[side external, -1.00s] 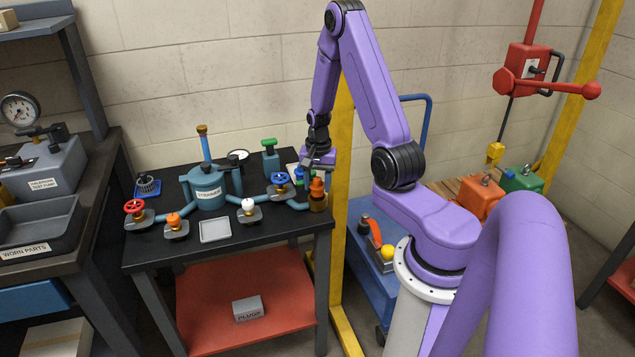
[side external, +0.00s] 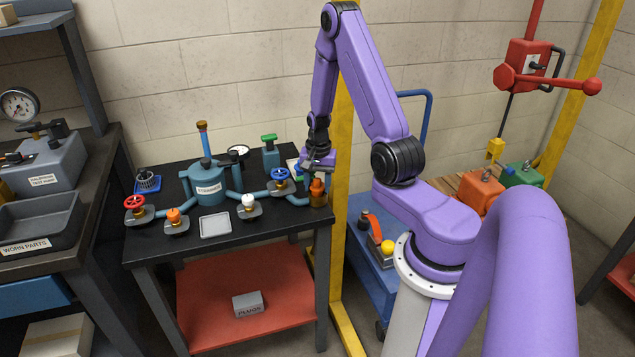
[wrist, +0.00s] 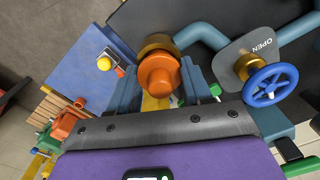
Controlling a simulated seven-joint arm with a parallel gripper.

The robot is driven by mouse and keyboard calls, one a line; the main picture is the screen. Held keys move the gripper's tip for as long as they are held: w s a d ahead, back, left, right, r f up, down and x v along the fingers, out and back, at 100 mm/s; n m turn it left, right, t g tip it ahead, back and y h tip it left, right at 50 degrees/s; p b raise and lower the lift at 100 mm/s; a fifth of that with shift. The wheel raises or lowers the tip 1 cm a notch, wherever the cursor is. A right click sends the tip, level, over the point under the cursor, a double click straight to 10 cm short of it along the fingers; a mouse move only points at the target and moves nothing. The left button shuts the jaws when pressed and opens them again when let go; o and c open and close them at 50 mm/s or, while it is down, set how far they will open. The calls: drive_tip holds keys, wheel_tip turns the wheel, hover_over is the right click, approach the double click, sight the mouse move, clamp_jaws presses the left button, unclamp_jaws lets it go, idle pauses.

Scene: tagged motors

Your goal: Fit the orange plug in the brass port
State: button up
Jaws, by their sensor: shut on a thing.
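The orange plug (side external: 317,186) stands upright at the brass port (side external: 319,201), at the right front corner of the black table. My gripper (side external: 318,172) is above it and shut on the plug. In the wrist view the plug (wrist: 159,76) sits between my two grey-blue fingers, with the rim of the brass port (wrist: 155,43) just behind it. The plug lines up closely with the port. I cannot tell how deep it sits, as the plug and fingers hide part of the opening.
A blue handwheel valve (side external: 280,176) stands close left of the port; it also shows in the wrist view (wrist: 271,84). The teal strainer (side external: 208,190) and its pipes fill the table's middle. A yellow post (side external: 342,130) rises behind right. A grey tray (side external: 215,225) lies in front.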

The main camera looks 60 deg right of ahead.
drive_tip(key=shift+a+f, duration=0.15)
drive_tip(key=shift+f, duration=1.25)
idle(1.3)
drive_tip(key=o, duration=1)
drive_tip(key=shift+c, duration=0.2)
drive_tip(key=shift+o, duration=0.9)
drive_tip(key=shift+s, duration=0.2)
drive_tip(key=shift+s+d, duration=0.1)
drive_tip(key=shift+d, duration=0.1)
drive_tip(key=shift+d+r, duration=0.1)
drive_tip(key=shift+r, duration=1.3)
drive_tip(key=shift+w+r, duration=0.3)
drive_tip(key=shift+r, duration=2.8)
